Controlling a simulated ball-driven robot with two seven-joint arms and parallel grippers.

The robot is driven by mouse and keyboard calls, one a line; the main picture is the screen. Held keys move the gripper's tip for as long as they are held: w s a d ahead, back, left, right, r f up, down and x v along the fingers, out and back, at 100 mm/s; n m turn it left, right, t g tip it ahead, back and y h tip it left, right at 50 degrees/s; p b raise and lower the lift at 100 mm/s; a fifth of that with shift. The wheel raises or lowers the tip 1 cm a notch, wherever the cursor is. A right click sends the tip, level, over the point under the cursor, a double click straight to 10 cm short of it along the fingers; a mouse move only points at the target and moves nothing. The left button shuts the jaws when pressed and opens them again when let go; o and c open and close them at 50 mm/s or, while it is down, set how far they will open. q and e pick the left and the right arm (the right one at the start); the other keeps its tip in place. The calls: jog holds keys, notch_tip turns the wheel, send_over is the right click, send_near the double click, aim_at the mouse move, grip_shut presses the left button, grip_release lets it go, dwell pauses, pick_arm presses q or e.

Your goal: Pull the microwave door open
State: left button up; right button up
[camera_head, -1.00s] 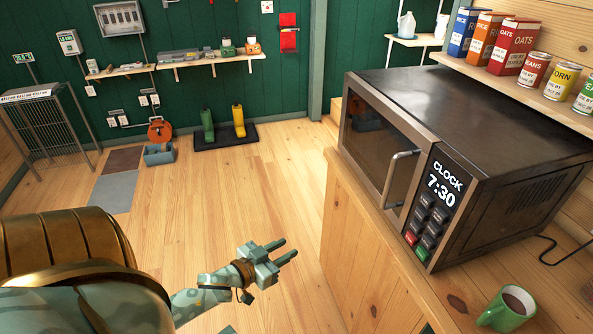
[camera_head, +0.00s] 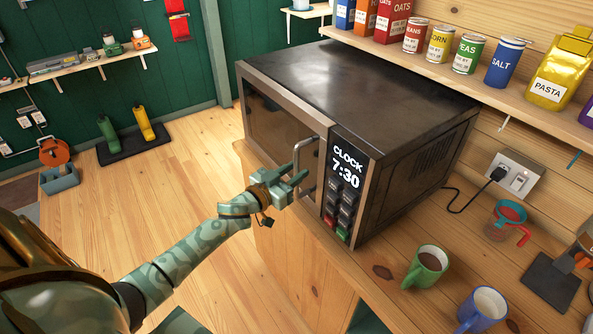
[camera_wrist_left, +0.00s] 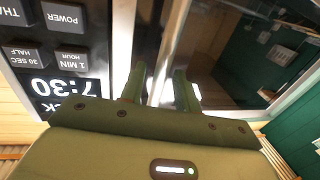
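The microwave (camera_head: 365,85) stands on the wooden counter with its dark-glass door (camera_head: 275,120) shut. The door's metal handle (camera_head: 297,153) is an upright bar beside the control panel (camera_head: 343,190), which reads CLOCK 7:30. My left gripper (camera_head: 297,182) is at the lower part of the handle with its fingers pointing toward the door. In the left wrist view its two fingers (camera_wrist_left: 160,88) stand apart, with a bright metal strip showing between them. I cannot tell whether the fingers touch the handle. My right gripper is out of view.
A green mug (camera_head: 428,266) and a blue mug (camera_head: 483,308) stand on the counter in front of the microwave. A shelf (camera_head: 480,85) with boxes and cans runs above and behind it. The floor (camera_head: 185,195) left of the counter is clear.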

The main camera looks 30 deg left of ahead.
pick_arm(q)
jog(key=shift+w+d, duration=0.15)
jog(key=shift+w, duration=0.45)
jog(key=shift+s, duration=0.1)
grip_shut()
